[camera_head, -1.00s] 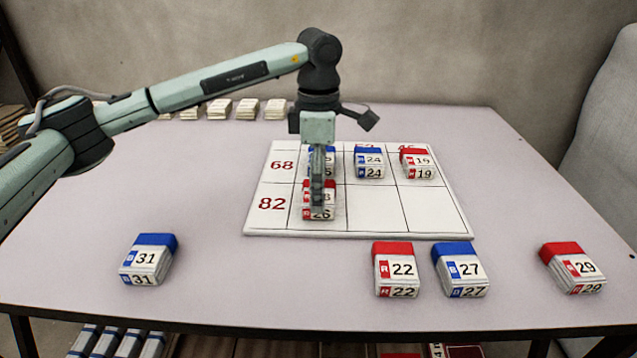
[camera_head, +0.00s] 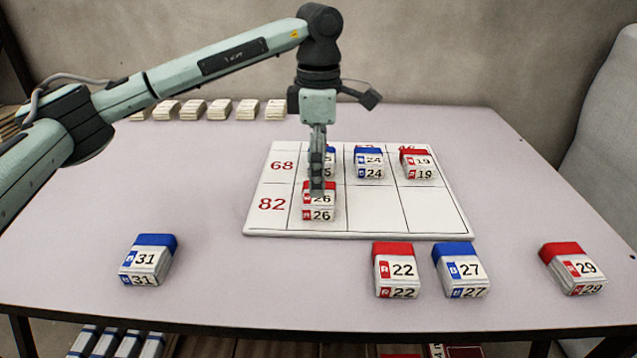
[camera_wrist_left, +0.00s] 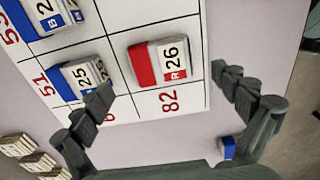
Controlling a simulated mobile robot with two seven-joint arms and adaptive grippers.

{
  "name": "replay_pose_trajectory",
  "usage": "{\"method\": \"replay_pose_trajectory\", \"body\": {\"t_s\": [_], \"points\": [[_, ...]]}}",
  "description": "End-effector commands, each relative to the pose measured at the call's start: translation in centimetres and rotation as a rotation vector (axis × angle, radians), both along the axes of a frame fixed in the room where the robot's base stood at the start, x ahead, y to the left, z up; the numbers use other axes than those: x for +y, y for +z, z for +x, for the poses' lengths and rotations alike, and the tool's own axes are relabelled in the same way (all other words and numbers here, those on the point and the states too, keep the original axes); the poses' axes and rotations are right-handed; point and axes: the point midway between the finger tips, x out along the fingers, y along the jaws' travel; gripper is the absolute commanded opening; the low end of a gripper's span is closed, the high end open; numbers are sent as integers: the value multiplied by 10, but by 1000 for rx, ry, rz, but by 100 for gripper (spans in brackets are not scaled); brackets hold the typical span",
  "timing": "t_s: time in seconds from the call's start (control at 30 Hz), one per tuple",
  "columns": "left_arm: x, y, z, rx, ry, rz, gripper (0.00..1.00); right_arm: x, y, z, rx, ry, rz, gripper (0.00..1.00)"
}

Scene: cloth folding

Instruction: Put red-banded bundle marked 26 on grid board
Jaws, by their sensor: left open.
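The red-banded bundle marked 26 (camera_head: 319,213) lies on the white grid board (camera_head: 268,228), in the row labelled 82, in the first cell right of the labels. In the left wrist view the bundle (camera_wrist_left: 160,62) lies flat inside its cell. My left gripper (camera_head: 317,190) is above the bundle and hides part of it and of the blue-banded bundle behind. In the wrist view the left gripper's fingers (camera_wrist_left: 160,92) are spread wide and apart from the bundle. My right gripper is not in view.
Blue-banded 24 (camera_head: 369,162) and red-banded 19 (camera_head: 417,163) lie on the board's upper row. Bundles 31 (camera_head: 148,260), 22 (camera_head: 397,270), 27 (camera_head: 461,270) and 29 (camera_head: 573,268) lie along the front. Pale stacks (camera_head: 220,109) line the back.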

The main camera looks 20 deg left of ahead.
Motion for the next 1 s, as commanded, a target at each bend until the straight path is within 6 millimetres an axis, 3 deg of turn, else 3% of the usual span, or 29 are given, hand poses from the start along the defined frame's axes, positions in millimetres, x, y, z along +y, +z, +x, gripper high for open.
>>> {"method": "replay_pose_trajectory", "body": {"t_s": [0.2,0.4,1.0], "points": [[-1,50,1,-2,0,-1,98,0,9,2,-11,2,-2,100],[-1,78,0,-1,0,-1,98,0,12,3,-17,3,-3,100],[0,87,0,1,0,0,98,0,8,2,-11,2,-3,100]]}}
